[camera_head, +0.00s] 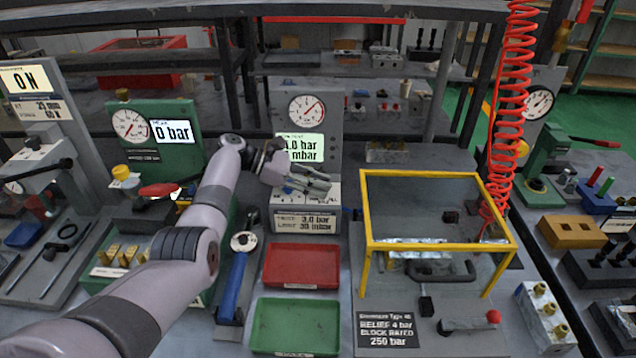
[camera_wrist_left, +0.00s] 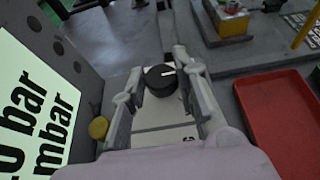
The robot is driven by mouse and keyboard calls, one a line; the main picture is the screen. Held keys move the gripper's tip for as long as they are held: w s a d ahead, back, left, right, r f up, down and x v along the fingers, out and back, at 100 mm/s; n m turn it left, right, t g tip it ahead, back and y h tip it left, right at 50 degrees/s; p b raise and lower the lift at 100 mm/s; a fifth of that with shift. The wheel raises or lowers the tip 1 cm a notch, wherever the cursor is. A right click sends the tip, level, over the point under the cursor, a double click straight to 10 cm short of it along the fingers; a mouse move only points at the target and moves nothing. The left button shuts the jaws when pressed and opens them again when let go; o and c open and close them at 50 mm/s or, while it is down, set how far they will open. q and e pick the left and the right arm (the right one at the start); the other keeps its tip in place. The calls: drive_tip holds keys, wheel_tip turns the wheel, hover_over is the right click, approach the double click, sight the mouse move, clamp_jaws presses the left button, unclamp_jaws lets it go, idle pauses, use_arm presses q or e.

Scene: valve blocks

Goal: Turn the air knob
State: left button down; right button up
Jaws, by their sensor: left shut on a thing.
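The air knob (camera_wrist_left: 161,81) is black and round with a white pointer line. In the left wrist view it sits on the pale top of a box, between the fingertips. My left gripper (camera_head: 308,183) reaches over this grey test unit (camera_head: 331,134) from the left in the head view. It also shows in the left wrist view (camera_wrist_left: 158,72), shut on the knob with one finger on each side. In the head view the gripper hides the knob. The unit's upper display (camera_head: 301,147) is partly covered by my arm.
A red tray (camera_head: 301,285) and a green tray (camera_head: 259,346) lie in front of the unit. A yellow-framed guard (camera_head: 437,174) stands to the right, with a coiled red hose (camera_head: 508,100) behind it. A green gauge unit (camera_head: 160,165) stands left.

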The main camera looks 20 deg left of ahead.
use_arm(q)
drive_tip(key=c, duration=1.2)
unclamp_jaws()
drive_tip(key=shift+c, duration=0.2)
drive_tip(key=shift+r, duration=0.1)
wheel_tip(320, 180, up, 10)
